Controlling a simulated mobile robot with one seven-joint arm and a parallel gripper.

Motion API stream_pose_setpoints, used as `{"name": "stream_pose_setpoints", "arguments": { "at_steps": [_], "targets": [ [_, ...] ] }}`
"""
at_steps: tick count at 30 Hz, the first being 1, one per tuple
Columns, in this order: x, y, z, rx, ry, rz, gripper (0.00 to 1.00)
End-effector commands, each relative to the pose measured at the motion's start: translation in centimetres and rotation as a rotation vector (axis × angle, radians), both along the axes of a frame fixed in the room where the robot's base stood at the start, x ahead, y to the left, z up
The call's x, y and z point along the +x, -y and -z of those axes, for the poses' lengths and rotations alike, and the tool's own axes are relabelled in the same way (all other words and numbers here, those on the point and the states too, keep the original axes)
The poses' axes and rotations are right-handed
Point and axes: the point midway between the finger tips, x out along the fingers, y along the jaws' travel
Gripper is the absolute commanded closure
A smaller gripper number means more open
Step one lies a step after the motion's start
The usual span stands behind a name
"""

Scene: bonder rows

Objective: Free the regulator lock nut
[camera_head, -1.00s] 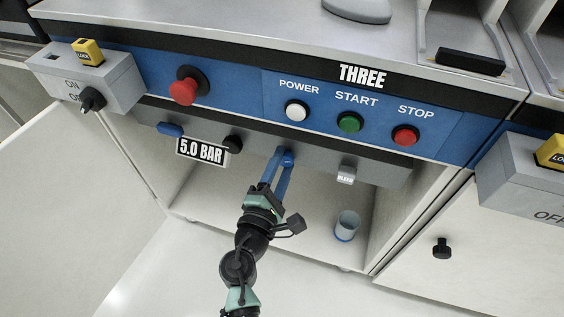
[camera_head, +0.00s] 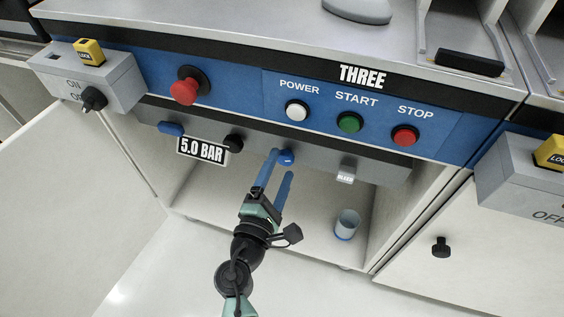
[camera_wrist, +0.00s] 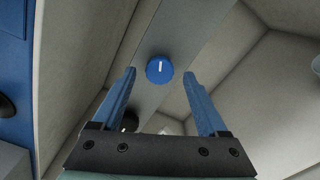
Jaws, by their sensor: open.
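A round blue knob-like part (camera_head: 286,157) sits on the grey strip under the blue panel. In the wrist view the blue part (camera_wrist: 159,70) shows its face with a short white line. I cannot tell for certain whether it is the lock nut itself. My gripper (camera_head: 281,165) has its blue fingers spread and empty, just short of the part in the head view. In the wrist view the blue part appears between the fingertips of my gripper (camera_wrist: 160,74), apart from both. A dark round knob (camera_wrist: 129,122) lies lower, partly hidden behind my gripper.
Along the same strip are a 5.0 BAR display (camera_head: 202,150), a black knob (camera_head: 233,143) and a small BLEED block (camera_head: 346,173). A cup (camera_head: 347,224) stands in the open bay below. An open door (camera_head: 75,215) is at left. Red, white and green buttons are above.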

Motion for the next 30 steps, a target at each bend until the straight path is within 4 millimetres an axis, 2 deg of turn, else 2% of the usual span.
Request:
{"name": "stream_pose_setpoints", "arguments": {
  "at_steps": [9,15,20,30],
  "targets": [
    [-6.8,-2.3,-0.1,-0.001,-0.004,-0.004,0.24],
    [-9.6,-3.2,0.0,-0.001,-0.003,-0.002,0.24],
    [-10.4,-3.4,0.0,0.000,0.000,-0.001,0.24],
    [-10.5,-3.4,0.0,0.000,0.000,0.000,0.24]
  ]
}}
